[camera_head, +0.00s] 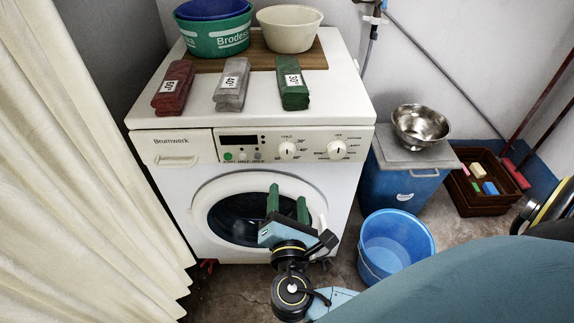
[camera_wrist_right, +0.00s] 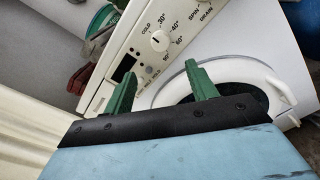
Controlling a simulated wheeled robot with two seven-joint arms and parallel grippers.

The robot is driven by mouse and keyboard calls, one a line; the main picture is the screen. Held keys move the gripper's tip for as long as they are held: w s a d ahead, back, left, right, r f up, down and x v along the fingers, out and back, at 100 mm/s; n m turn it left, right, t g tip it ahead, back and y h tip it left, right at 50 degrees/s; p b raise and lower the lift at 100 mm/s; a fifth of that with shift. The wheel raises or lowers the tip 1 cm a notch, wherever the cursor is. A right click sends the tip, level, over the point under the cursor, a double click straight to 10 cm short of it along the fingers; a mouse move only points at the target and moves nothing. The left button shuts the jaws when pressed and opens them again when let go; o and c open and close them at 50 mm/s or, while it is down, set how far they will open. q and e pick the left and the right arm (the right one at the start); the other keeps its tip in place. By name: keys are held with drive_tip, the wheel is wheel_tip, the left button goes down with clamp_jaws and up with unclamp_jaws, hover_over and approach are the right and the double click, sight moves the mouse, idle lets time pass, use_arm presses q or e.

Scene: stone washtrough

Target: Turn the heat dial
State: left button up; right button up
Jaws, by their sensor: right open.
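The heat dial (camera_head: 287,150) is a round white knob on the front panel of the white washing machine (camera_head: 172,190), with COLD and temperature marks around it. In the right wrist view the dial (camera_wrist_right: 160,41) shows beyond the fingertips; its pointer is too small to read. My right gripper (camera_head: 288,201) is open and empty, its two green fingers apart, in front of the round door and below the dial. The fingers (camera_wrist_right: 158,75) also show in the right wrist view, apart from the dial. My left gripper is not in view.
A second knob (camera_head: 337,149) sits right of the heat dial. A blue bucket (camera_head: 394,246) stands on the floor to the right. A cream curtain (camera_head: 75,190) hangs at left.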

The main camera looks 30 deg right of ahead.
sight(287, 155)
drive_tip(key=b+x, duration=0.2)
drive_tip(key=x, duration=0.9)
drive_tip(key=shift+w, duration=0.1)
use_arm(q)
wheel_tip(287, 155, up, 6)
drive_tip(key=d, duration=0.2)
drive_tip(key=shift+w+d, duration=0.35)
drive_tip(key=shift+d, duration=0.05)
use_arm(e)
drive_tip(key=shift+w+d, duration=0.3)
drive_tip(key=shift+w, duration=0.2)
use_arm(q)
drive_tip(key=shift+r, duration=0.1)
use_arm(e)
drive_tip(key=c, duration=1)
